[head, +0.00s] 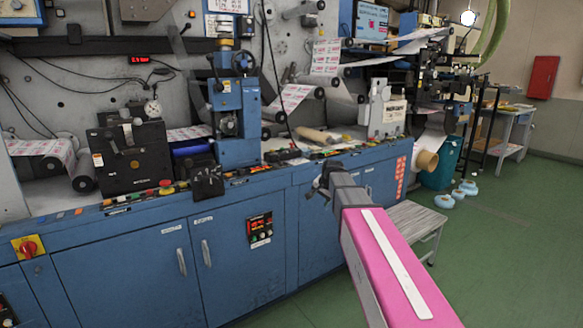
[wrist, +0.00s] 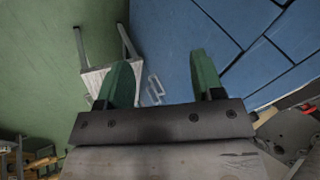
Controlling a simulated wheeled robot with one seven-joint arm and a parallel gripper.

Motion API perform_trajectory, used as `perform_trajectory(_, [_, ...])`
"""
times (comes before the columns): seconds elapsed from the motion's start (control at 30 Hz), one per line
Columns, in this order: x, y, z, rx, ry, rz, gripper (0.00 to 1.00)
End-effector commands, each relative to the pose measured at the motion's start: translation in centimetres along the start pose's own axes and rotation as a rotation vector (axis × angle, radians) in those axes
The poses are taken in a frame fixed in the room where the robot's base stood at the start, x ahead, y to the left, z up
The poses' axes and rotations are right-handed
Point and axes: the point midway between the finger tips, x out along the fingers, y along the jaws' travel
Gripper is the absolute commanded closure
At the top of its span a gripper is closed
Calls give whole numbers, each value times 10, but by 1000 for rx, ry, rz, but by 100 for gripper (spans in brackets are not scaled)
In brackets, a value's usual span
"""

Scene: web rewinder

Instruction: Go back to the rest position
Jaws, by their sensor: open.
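My gripper (head: 322,186) is at the end of my outstretched arm, in front of the blue cabinet side of the web rewinder (head: 130,262) in the head view. In the wrist view my gripper (wrist: 162,82) shows two green fingers set wide apart. Nothing is between them. The blue cabinet panels (wrist: 215,35) and the green floor (wrist: 60,50) lie beyond the fingers. In the head view the fingers are small and dark, and their tips are hard to make out.
A low grey step stool (head: 415,222) stands on the floor beside my arm. A cardboard core roll (head: 427,160) sticks out at the machine's right end. Light blue rolls (head: 445,201) lie on the floor near a teal bin (head: 442,168). Green floor (head: 520,240) is clear at right.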

Motion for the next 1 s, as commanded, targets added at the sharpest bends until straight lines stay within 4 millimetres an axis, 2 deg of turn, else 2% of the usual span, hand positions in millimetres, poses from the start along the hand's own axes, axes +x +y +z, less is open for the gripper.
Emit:
perform_trajectory(0.03, [8,28,23,-40,-21,32,39])
perform_trajectory(0.3, [41,141,112,-280,-142,179,39])
perform_trajectory(0.5, [48,216,178,-452,-256,262,39])
perform_trajectory(0.6, [48,244,203,-520,-306,290,39])
perform_trajectory(0.7, [47,262,219,-568,-341,306,39])
perform_trajectory(0.8, [47,272,228,-595,-361,315,39])
perform_trajectory(1.0, [47,274,230,-606,-368,317,39])
